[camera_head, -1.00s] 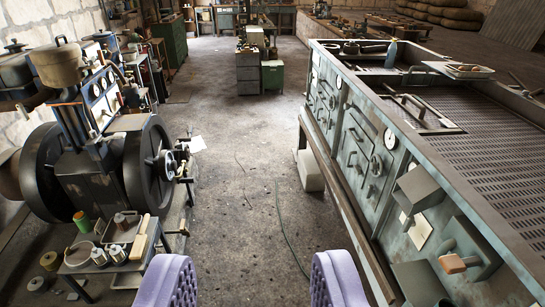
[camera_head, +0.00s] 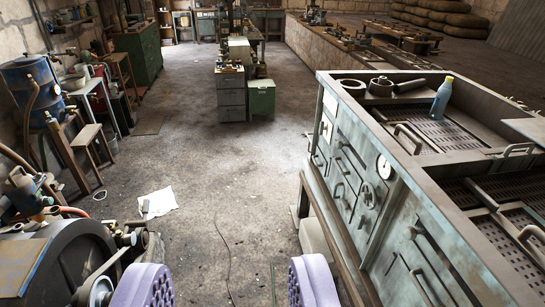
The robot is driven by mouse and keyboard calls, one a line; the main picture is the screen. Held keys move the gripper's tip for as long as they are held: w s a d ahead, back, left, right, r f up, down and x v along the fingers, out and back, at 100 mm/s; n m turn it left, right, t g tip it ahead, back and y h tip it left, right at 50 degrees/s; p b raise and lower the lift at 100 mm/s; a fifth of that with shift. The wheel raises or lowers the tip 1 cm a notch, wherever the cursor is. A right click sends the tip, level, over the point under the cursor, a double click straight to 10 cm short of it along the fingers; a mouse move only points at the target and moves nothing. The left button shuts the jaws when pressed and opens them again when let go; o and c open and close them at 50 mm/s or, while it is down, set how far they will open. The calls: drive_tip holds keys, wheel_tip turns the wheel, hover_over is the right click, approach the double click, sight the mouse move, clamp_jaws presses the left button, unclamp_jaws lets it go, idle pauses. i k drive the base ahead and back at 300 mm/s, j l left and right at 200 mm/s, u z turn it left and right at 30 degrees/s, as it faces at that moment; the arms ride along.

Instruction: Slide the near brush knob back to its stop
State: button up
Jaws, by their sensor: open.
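My gripper (camera_head: 228,284) shows as two pale purple ribbed fingers at the bottom edge, spread wide apart with only floor visible between them. It is open and holds nothing. I cannot make out a brush knob in this view. Part of the engine, with a dark flywheel (camera_head: 70,258), is at the lower left, cut off by the picture's edge and partly behind my left finger.
A long greenish metal cabinet (camera_head: 405,215) runs along the right, with a bottle (camera_head: 441,97) and rings on top. Grey drawers (camera_head: 230,95) and a green cabinet (camera_head: 260,99) stand ahead. A blue drum (camera_head: 30,90) is at left. The middle floor is clear, with white paper (camera_head: 158,202).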

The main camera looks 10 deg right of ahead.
sight(339, 144)
drive_tip(key=i+z, duration=0.2)
drive_tip(key=i, duration=0.3)
drive_tip(key=i+j+z, duration=0.25)
drive_tip(key=i, duration=0.2)
drive_tip(key=i+j+z, duration=0.2)
drive_tip(key=i, duration=0.25)
drive_tip(key=i+j+z, duration=0.2)
drive_tip(key=i, duration=0.25)
drive_tip(key=j, duration=0.1)
